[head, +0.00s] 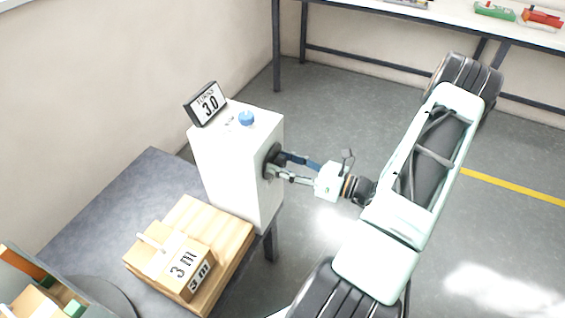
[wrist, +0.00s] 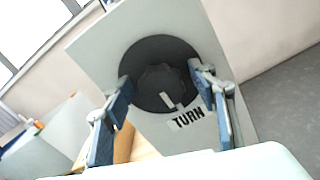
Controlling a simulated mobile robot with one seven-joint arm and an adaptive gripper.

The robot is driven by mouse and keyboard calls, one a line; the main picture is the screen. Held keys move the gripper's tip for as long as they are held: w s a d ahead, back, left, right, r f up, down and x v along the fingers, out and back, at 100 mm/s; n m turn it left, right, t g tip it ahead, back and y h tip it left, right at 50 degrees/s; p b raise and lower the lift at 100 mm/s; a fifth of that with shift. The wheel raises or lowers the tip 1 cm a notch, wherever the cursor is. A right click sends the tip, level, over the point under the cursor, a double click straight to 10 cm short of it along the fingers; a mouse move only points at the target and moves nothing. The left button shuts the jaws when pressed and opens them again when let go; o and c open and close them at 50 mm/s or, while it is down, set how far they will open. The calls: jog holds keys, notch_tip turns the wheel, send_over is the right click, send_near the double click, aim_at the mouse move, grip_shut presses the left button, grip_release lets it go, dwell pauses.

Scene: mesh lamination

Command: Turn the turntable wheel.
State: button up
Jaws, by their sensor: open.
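The turntable wheel is a dark round disc with a raised hub, set in the side of a white box (head: 232,165). In the wrist view the wheel (wrist: 160,72) faces me, with a small white mark on it and a label reading "TURN" (wrist: 187,117) at its lower edge. In the head view the wheel (head: 270,160) is partly hidden behind my fingers. My gripper (head: 283,167) is open, its fingers reaching to the wheel from the right. In the wrist view my gripper (wrist: 160,85) has one blue-padded finger on each side of the hub. I cannot tell whether they touch it.
A sign reading "TURNS 3.0" (head: 206,104) and a blue knob (head: 246,118) are on top of the box. A workbench (head: 450,22) stands behind; open floor lies to the right.

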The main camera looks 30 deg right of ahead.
jog(key=c, duration=1.2)
jog(key=shift+o, duration=0.2)
jog(key=shift+r+m+p, duration=0.15)
jog(key=shift+m+p, duration=0.7)
jog(key=shift+m, duration=0.25)
jog(key=shift+d+f+m, duration=0.1)
jog(key=shift+f+m, duration=0.1)
jog(key=shift+m, duration=0.5)
jog(key=o, duration=1.2)
jog(key=shift+c, duration=0.2)
jog(key=v, duration=1.2)
